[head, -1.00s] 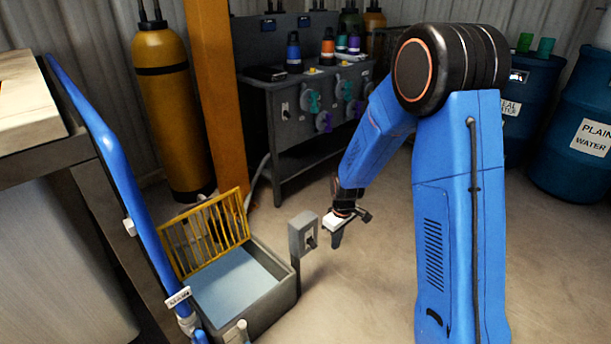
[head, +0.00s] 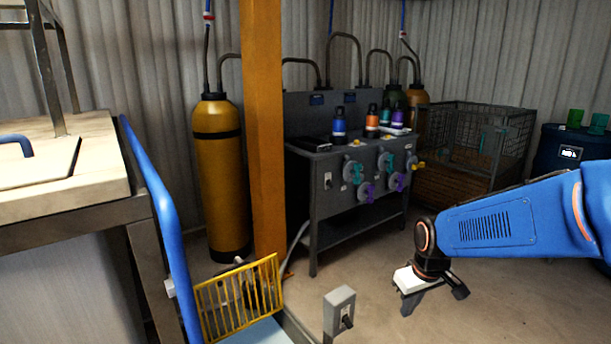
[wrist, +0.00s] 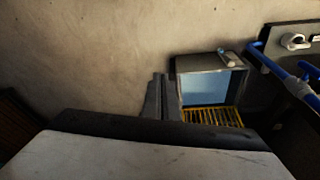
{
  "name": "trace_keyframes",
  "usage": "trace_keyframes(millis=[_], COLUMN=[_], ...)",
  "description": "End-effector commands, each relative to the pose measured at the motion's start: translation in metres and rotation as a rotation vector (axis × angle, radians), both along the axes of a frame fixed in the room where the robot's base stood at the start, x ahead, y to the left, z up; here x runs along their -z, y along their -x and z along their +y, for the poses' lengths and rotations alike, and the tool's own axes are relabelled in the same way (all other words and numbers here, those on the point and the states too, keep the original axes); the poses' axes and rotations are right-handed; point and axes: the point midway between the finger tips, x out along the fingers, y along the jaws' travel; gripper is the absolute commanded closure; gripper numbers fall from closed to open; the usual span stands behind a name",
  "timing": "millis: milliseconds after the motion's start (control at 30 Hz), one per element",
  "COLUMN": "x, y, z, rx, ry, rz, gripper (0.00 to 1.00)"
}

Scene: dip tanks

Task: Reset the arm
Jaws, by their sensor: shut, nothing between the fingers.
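My gripper (head: 406,310) hangs low over the bare floor at the right of the head view, fingers pointing down. In the wrist view its fingers (wrist: 161,82) are together with nothing between them. My blue arm (head: 490,225) stretches in from the right edge of the head view, roughly level, dipping towards the wrist. The gripper is apart from the grey switch post (head: 339,308), which stands to its left.
A tank (wrist: 209,64) with pale blue liquid and a yellow grate (head: 238,298) stands left of the post. A grey valve bench (head: 345,160), an orange column (head: 264,130) and a wire crate (head: 478,140) stand behind. Floor around my gripper is clear.

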Motion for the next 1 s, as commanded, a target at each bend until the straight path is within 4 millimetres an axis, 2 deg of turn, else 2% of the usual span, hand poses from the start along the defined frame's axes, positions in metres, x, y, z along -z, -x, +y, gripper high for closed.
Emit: trace_keyframes(millis=[33, 200, 500, 800, 1000], x=[-0.010, -0.036, -0.069, -0.085, -0.087], y=[0.010, 0.046, 0.111, 0.174, 0.197], z=[-0.002, -0.009, -0.020, -0.028, -0.031], rx=[0.016, 0.075, 0.182, 0.283, 0.322], ry=[-0.003, -0.013, -0.033, -0.054, -0.063], rz=[-0.014, -0.046, -0.101, -0.153, -0.170], gripper=[1.00, 1.00, 1.00, 1.00, 1.00])
